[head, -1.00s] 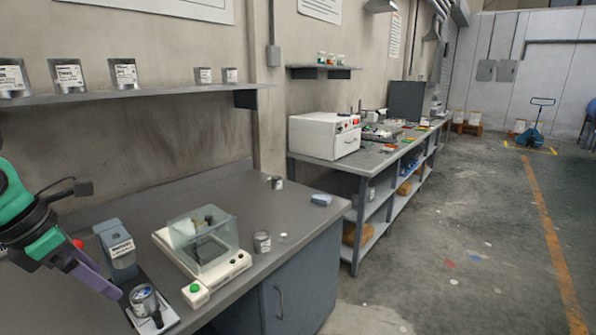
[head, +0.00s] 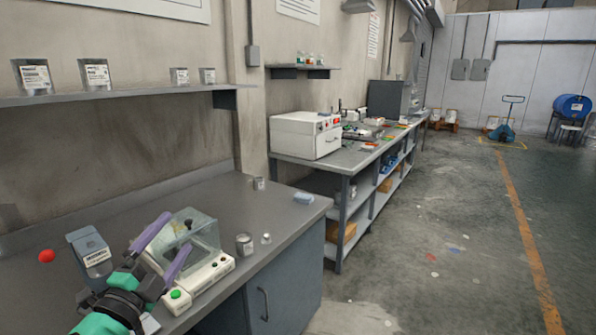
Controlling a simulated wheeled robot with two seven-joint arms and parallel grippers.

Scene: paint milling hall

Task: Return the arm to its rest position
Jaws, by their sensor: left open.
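My left gripper (head: 176,233) has two purple fingers spread apart, with nothing seen between them. Its arm comes in at the bottom left, and the fingers overlap the balance in the picture. Whether they touch it, I cannot tell. The balance (head: 208,276) has a clear draught cover and a green button, and stands on the grey bench (head: 120,208). A grey-blue device (head: 88,250) with a label stands left of the gripper; its lower front is hidden by my arm. My right gripper is out of view.
A labelled tin (head: 244,244) and a small metal piece (head: 266,239) stand right of the balance. A red knob (head: 47,256) is at left. The bench's back left is clear.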

